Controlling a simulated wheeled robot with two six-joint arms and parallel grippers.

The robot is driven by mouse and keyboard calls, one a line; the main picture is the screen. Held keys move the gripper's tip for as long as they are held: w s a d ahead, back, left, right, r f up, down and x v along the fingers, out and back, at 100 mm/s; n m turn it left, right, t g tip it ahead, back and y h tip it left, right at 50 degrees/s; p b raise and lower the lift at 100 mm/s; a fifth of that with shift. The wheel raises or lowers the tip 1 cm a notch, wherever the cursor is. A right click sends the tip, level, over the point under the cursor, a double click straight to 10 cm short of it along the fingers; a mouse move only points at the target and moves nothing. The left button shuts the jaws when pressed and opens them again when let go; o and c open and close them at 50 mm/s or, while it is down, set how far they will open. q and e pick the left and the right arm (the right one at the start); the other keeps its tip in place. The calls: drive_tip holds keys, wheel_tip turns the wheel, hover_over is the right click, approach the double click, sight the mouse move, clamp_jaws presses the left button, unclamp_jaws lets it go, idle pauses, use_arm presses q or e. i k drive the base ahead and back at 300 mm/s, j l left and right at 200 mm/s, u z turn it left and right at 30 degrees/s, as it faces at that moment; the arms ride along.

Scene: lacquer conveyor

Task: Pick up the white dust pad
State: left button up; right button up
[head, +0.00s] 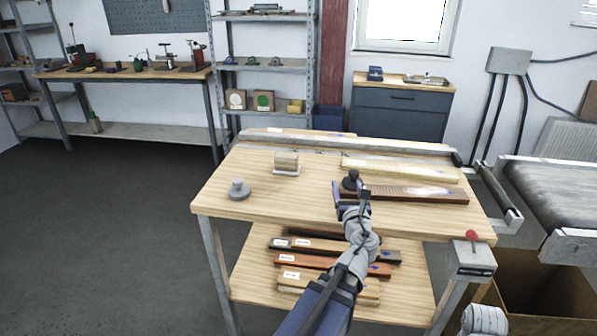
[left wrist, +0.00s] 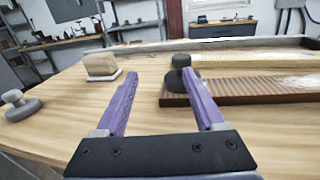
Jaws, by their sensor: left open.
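A pale block with a white layer at its base (head: 287,163), which looks like the white dust pad, stands on the wooden workbench (head: 230,165) left of centre. It also shows in the left wrist view (left wrist: 101,68), beyond the left finger. My left gripper (head: 351,192) is open and empty above the bench, to the right of the block and nearer to me. In the left wrist view its purple fingers (left wrist: 159,75) are spread apart. My right gripper is not in view.
A dark knobbed pad (left wrist: 181,80) stands at a brown board (head: 420,195), just beyond my gripper. A grey knobbed pad (head: 239,190) stands at the left. A pale board (head: 400,170) lies behind. Bare wood lies between gripper and block.

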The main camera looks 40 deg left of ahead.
sight(285, 163)
drive_tip(key=u, duration=1.45)
